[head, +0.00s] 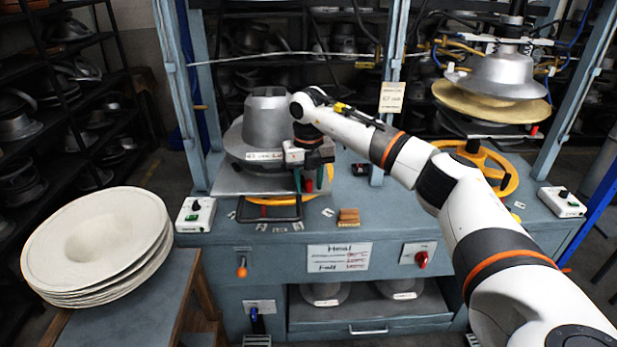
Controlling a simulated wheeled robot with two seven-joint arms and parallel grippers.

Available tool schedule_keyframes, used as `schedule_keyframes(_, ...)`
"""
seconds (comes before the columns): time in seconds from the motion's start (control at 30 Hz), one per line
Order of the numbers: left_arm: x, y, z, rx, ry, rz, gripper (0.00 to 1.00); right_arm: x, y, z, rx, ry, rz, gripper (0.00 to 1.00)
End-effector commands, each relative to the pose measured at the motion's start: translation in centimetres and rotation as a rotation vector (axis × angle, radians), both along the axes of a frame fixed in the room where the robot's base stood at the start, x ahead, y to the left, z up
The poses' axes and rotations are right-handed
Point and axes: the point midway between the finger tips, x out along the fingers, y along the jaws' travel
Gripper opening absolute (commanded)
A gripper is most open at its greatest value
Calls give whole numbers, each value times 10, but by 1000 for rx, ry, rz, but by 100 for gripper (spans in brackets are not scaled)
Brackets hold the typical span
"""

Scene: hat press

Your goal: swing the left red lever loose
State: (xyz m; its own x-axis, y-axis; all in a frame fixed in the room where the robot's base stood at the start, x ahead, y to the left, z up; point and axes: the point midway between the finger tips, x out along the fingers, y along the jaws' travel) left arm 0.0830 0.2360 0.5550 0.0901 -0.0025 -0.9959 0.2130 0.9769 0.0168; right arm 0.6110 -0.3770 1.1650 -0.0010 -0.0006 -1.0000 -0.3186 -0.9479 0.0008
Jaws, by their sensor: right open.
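My right gripper (309,180) reaches in from the right and hangs in front of the left grey metal hat mould (262,125). Its fingers are open and point down. A small red piece (309,186), which looks like the left red lever, shows between the fingertips. I cannot tell whether the fingers touch it. The rest of the lever is hidden by the gripper. My left gripper is not in view.
The blue-grey press bench (280,262) carries control boxes at left (196,214) and right (561,201). A dark bar frame (268,219) juts out before the mould. A yellow handwheel (492,172) stands behind my right arm. Stacked pale hat bodies (95,240) fill the left stand.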

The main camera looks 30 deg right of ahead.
Motion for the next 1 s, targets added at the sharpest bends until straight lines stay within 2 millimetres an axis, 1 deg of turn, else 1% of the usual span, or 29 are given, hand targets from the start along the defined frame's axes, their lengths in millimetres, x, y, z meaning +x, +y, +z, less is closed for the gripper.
schedule_keyframes(0.2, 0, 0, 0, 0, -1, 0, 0, 0, 0, 0, 0, 0, 0, 40)
schedule_keyframes(0.37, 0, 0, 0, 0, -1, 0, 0, 0, 0, 0, 0, 0, 0, 14)
schedule_keyframes(0.4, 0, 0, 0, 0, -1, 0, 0, 0, 0, 0, 0, 0, 0, 8)
schedule_keyframes(0.43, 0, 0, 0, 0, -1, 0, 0, 0, 0, 0, 0, 0, 0, 3)
schedule_keyframes(0.47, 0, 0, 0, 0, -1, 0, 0, 0, 0, 0, 0, 0, 0, 0)
schedule_keyframes(0.77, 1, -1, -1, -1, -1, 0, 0, 0, -1, 0, 0, -1, 32, 0)
schedule_keyframes(1.0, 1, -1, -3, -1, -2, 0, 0, 1, -7, 0, 0, -2, 160, 0)
